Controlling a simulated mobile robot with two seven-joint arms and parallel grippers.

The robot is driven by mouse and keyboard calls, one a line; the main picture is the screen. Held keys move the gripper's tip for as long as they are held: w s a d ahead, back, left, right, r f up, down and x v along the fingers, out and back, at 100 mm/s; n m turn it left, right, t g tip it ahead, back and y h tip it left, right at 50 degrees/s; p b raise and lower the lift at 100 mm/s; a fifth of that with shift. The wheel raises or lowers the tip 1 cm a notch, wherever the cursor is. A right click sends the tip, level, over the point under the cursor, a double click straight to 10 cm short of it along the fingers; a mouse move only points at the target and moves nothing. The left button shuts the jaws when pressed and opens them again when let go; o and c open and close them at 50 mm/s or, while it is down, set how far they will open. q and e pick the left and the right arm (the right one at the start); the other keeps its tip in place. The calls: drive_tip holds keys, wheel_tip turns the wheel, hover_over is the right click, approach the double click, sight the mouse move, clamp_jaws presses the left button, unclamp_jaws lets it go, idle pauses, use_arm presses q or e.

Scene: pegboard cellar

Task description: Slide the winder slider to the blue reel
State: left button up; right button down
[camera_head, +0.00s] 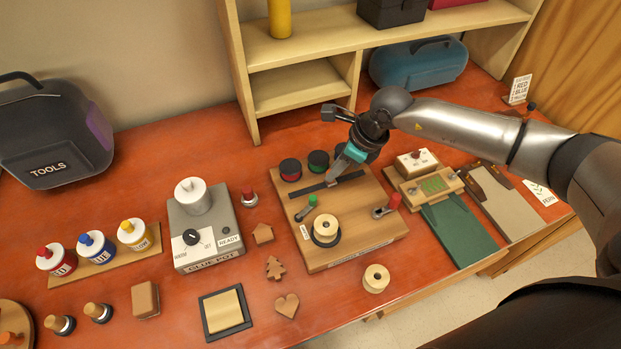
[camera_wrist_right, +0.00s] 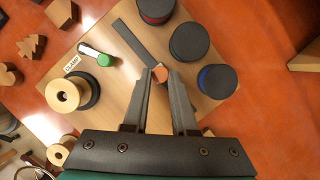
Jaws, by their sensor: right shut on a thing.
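The winder board (camera_head: 370,222) lies on the red bench. A dark slot (camera_head: 303,190) crosses it in front of a row of reels: the red reel (camera_head: 290,169), the green reel (camera_head: 318,160) and the blue reel (camera_wrist_right: 216,80), which my gripper partly covers in the head view. My right gripper (camera_head: 331,182) is shut on the small orange-tan winder slider (camera_wrist_right: 159,73), on the slot roughly level with the green reel. The blue reel is farther along the row. The slider is hidden in the head view. My left gripper is not in view.
A wooden spool (camera_head: 325,228), a green-ended clamp (camera_head: 306,208) and a red-knobbed crank (camera_head: 386,206) sit on the board. A glue pot (camera_head: 205,235) stands left. A shelf (camera_head: 300,50) rises behind; a loose spool (camera_head: 376,278) lies in front.

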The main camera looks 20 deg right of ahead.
drive_tip(key=b, duration=0.2)
hover_over(361, 175)
drive_tip(key=shift+s+a+f, duration=0.1)
drive_tip(key=shift+a+f, duration=0.05)
drive_tip(key=shift+a, duration=0.25)
drive_tip(key=shift+d, duration=0.45)
drive_tip(key=c, duration=0.7)
unclamp_jaws()
drive_tip(key=shift+c, duration=0.2)
drive_tip(key=shift+o, duration=0.3)
drive_tip(key=v, duration=1.5)
drive_tip(key=shift+r, duration=0.3)
drive_tip(key=shift+s+f, duration=0.1)
drive_tip(key=shift+s, duration=0.05)
